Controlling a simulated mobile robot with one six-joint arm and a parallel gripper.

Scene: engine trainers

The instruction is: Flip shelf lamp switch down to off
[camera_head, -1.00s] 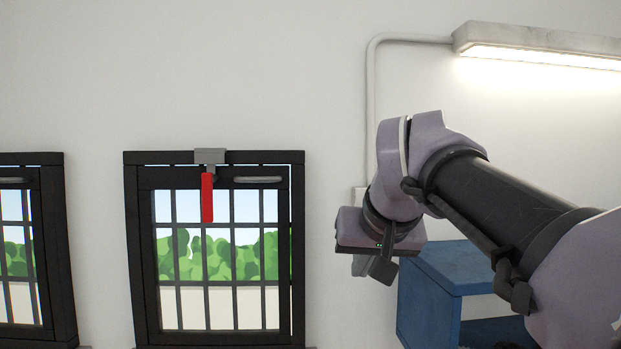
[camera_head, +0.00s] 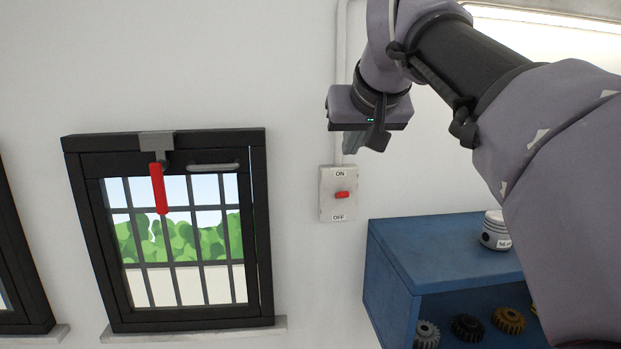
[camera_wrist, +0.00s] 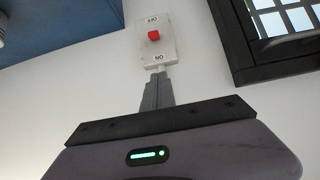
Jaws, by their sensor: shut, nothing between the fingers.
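The lamp switch is a pale wall plate (camera_head: 329,209) marked ON at the top and OFF at the bottom. Its red toggle (camera_head: 342,195) sits near the plate's middle, and I cannot tell which way it leans. In the wrist view the plate (camera_wrist: 147,50) and red toggle (camera_wrist: 154,35) appear upside down. My gripper (camera_head: 377,147) is shut and empty, above and right of the plate in the head view. In the wrist view my closed fingers (camera_wrist: 158,82) point toward the ON end, apart from the toggle. The lamp (camera_head: 548,22) is lit, partly cut off at the top.
A blue shelf (camera_head: 400,245) stands at lower right, with a piston (camera_head: 495,231) on top and several gears inside. A barred window (camera_head: 260,240) with a red handle (camera_head: 158,188) is to the left. A conduit (camera_head: 342,90) runs up the wall above the switch.

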